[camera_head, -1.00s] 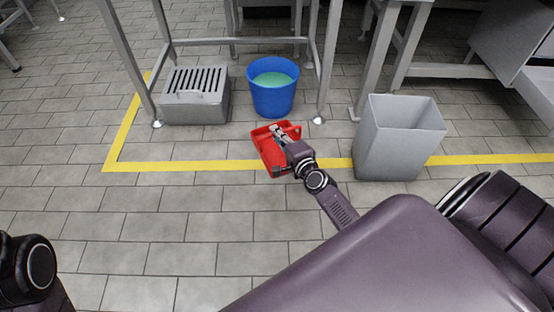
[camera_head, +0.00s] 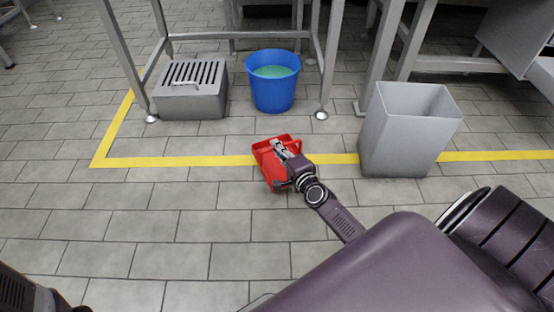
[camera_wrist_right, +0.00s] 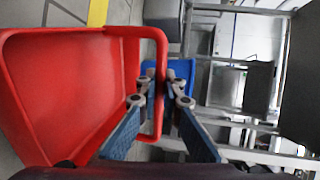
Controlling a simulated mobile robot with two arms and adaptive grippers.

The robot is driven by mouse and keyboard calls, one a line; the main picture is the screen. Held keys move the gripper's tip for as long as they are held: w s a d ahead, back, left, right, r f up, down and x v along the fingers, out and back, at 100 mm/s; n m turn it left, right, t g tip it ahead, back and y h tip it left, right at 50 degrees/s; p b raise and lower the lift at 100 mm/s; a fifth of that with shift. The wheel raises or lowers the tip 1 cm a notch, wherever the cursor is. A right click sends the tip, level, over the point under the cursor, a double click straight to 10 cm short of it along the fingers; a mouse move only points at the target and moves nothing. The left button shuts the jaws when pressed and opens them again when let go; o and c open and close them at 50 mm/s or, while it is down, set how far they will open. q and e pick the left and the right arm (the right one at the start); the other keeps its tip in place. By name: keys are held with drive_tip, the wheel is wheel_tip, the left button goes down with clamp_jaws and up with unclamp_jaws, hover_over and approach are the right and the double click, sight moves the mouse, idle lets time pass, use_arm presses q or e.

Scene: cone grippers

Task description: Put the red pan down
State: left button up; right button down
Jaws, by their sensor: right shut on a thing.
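The red pan (camera_head: 266,157) is near the yellow line in the head view, in front of the blue bucket. My right gripper (camera_head: 279,147) is over it. In the right wrist view the red pan (camera_wrist_right: 60,90) fills the left side. There my right gripper (camera_wrist_right: 160,95) is shut on the pan's raised red handle. Whether the pan's underside touches the floor is hard to tell. A dark part of my left arm (camera_head: 25,295) shows at the lower left, and its gripper is out of view.
A blue bucket (camera_head: 272,98) with greenish liquid stands behind the pan. A grey slotted box (camera_head: 190,105) stands to its left, and a tall grey bin (camera_head: 400,140) to the right. Metal table legs (camera_head: 326,60) rise behind. The tiled floor (camera_head: 160,220) at front left is clear.

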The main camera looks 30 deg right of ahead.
drive_tip(key=b, duration=0.4)
hover_over(277, 166)
wheel_tip(277, 166, down, 4)
drive_tip(key=shift+w+d+f, duration=0.1)
drive_tip(key=shift+f, duration=0.05)
drive_tip(key=c, duration=2.5)
unclamp_jaws()
drive_tip(key=o, duration=0.4)
drive_tip(key=p+v, duration=0.4)
drive_tip(key=v, duration=0.8)
